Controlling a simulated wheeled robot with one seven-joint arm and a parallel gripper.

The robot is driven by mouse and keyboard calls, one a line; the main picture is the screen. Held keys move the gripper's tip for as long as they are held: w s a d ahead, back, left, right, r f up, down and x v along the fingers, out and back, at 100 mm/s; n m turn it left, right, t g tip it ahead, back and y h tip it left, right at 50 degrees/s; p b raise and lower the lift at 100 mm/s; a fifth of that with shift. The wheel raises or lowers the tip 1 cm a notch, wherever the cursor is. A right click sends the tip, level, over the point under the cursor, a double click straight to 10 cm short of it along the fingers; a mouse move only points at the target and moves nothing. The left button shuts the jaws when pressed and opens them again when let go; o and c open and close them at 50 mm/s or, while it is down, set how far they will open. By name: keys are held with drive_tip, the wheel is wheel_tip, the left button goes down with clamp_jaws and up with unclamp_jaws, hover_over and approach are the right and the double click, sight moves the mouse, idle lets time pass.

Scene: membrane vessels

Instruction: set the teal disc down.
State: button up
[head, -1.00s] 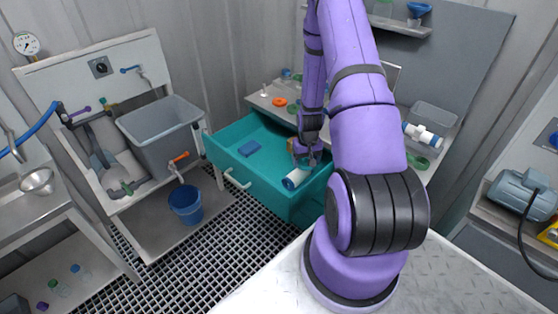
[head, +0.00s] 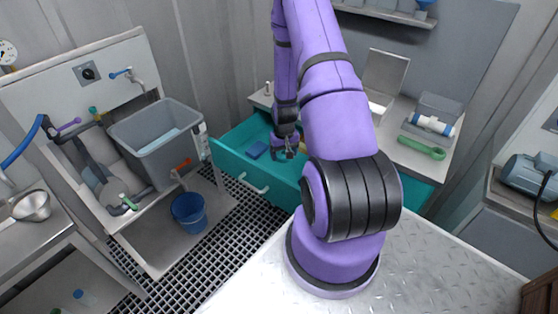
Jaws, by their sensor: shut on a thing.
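My gripper (head: 286,153) is over the open teal drawer (head: 262,178) in the head view, pointing down. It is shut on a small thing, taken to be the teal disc. The disc's outline cannot be told apart from the fingers and the teal drawer behind them. No separate teal disc shows elsewhere. Whether the gripper is above the drawer floor or touching it cannot be told.
A blue block (head: 257,150) lies in the drawer, left of my gripper. A grey basin (head: 158,140) and a blue bucket (head: 189,212) stand to the left.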

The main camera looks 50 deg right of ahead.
hover_over(283, 176)
wheel_tip(283, 176, down, 5)
drive_tip(key=shift+w+f, duration=0.1)
drive_tip(key=shift+f, duration=2.25)
drive_tip(key=o, duration=0.9)
drive_tip(key=shift+f, duration=0.15)
drive_tip(key=shift+o, duration=0.2)
